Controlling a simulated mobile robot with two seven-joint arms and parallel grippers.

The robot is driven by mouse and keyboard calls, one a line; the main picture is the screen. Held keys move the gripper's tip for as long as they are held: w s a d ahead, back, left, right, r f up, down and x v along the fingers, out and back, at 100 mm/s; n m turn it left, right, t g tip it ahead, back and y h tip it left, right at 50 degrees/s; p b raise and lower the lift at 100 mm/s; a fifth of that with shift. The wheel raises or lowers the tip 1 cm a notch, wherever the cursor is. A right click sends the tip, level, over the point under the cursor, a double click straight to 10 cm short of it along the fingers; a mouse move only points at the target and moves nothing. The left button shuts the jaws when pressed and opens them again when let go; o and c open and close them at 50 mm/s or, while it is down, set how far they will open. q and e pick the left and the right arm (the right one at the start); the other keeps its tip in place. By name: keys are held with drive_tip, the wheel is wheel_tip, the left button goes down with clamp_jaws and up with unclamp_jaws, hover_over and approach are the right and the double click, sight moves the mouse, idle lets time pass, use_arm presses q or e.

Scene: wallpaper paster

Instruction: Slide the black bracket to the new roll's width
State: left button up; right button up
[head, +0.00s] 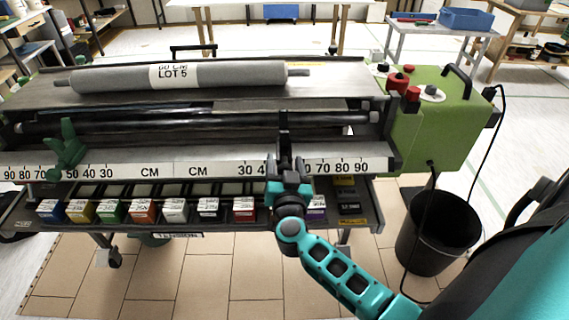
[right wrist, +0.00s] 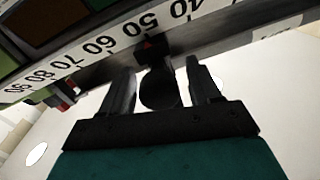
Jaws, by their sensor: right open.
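The new roll (head: 210,77) is grey, lies across the top of the machine, and has a label reading 60 CM, LOT 5. The black bracket (head: 284,125) stands on the front rail, right of centre. In the right wrist view its lower part (right wrist: 157,88) has a rounded knob and a small red pointer close to the 50 mark. My right gripper (head: 286,166) is open at the bracket's front. In the right wrist view its fingers (right wrist: 160,80) stand on either side of the knob, with visible gaps. My left gripper is out of view.
A number scale (head: 190,168) runs along the front rail. A green bracket (head: 68,148) stands on its left half. Several coloured boxes (head: 145,211) sit on a shelf below. A green motor box (head: 430,120) and a black bucket (head: 438,232) are at the right.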

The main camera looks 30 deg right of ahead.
drive_tip(key=shift+c, duration=0.2)
clamp_jaws()
drive_tip(key=shift+w, duration=0.1)
